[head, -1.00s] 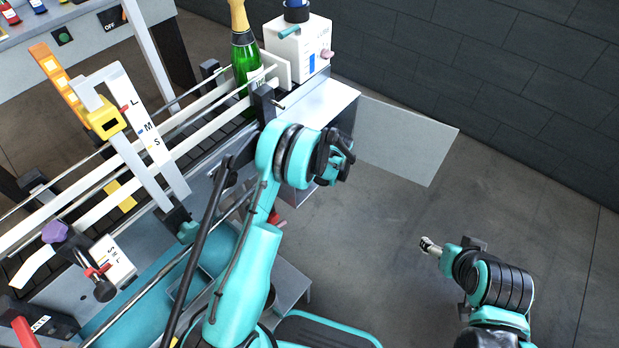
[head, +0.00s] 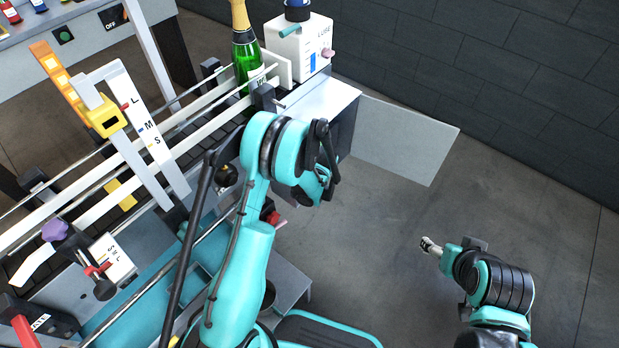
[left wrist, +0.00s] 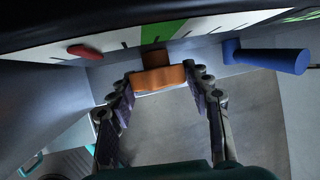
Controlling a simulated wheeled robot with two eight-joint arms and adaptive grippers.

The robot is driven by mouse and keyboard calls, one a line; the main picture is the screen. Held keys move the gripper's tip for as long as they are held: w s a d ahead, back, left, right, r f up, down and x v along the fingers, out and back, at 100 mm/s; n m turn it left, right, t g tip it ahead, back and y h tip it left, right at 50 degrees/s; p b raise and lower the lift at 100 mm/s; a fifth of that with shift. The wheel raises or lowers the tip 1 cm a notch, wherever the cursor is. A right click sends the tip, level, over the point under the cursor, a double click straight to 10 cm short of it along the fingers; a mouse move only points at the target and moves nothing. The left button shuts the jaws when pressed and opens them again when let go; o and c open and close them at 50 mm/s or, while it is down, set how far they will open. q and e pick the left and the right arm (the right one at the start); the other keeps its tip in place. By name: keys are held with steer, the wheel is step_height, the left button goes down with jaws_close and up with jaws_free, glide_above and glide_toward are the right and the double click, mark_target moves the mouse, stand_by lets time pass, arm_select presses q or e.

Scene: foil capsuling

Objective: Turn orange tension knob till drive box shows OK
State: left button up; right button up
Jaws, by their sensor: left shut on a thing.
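The orange tension knob (left wrist: 164,78) shows in the left wrist view below a white and green scale (left wrist: 166,33). My left gripper (left wrist: 160,86) is shut on it, one finger at each side. A red oval pointer (left wrist: 84,52) lies over the white part of the scale, left of the green band. In the head view my left gripper (head: 324,172) is beside the machine's right end, and the knob is hidden there. A white box (head: 300,48) with a blue bar and small lettering stands behind; I cannot tell whether it is the drive box. My right gripper (head: 430,246) is away from the machine.
A blue lever (left wrist: 268,60) sticks out right of the knob. A green bottle (head: 246,62) stands on the conveyor near the white box. A grey panel (head: 402,140) juts out at the right end. The floor around my right arm is clear.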

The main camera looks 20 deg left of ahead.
arm_select(q)
steer(key=o, duration=1.2)
steer(key=shift+f, duration=0.1)
steer(key=v, duration=0.7)
steer(key=shift+s+r, duration=0.1)
steer(key=shift+r, duration=0.15)
